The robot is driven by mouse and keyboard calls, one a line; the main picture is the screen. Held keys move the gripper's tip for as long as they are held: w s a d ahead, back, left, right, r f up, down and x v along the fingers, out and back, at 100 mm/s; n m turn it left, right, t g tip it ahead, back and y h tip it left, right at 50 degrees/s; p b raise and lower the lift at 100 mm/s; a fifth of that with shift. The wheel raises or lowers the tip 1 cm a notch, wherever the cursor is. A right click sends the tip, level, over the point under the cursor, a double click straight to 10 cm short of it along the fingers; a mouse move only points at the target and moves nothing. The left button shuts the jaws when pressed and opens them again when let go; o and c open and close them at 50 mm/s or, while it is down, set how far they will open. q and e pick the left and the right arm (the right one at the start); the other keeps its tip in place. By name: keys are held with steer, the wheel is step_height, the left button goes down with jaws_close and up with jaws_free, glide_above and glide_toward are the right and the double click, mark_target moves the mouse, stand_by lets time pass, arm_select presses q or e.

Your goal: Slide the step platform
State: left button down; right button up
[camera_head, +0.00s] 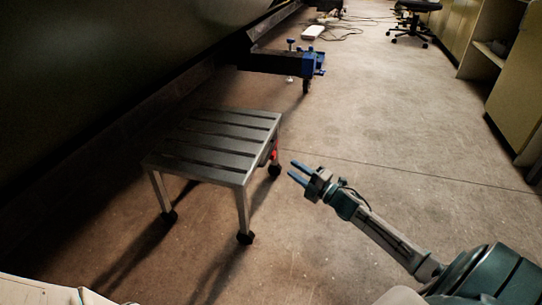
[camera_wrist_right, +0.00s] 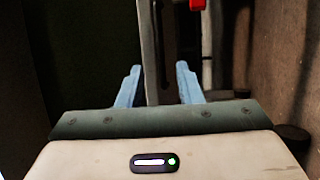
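The step platform (camera_head: 212,143) is a grey metal stand with a slatted top and legs on black feet. It stands upright on the floor, left of centre in the head view. A red part (camera_head: 274,151) shows on its right side. My right gripper (camera_head: 296,174) is just right of the platform, its blue fingers apart and pointing toward it. In the right wrist view the open fingers (camera_wrist_right: 158,86) have a grey metal bar (camera_wrist_right: 150,45) of the platform showing between them, with no visible contact. The red part (camera_wrist_right: 197,4) is at the top edge. My left gripper is not in view.
A large dark curved body (camera_head: 100,60) overhangs the left side. A blue jack-like support (camera_head: 292,65) on a wheel stands behind the platform. Cabinets (camera_head: 515,100) line the right. An office chair (camera_head: 411,22) and cables lie far back. The concrete floor in the middle is clear.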

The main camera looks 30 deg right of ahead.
steer(key=p+x, duration=0.2)
steer(key=x, duration=0.7)
jaws_close()
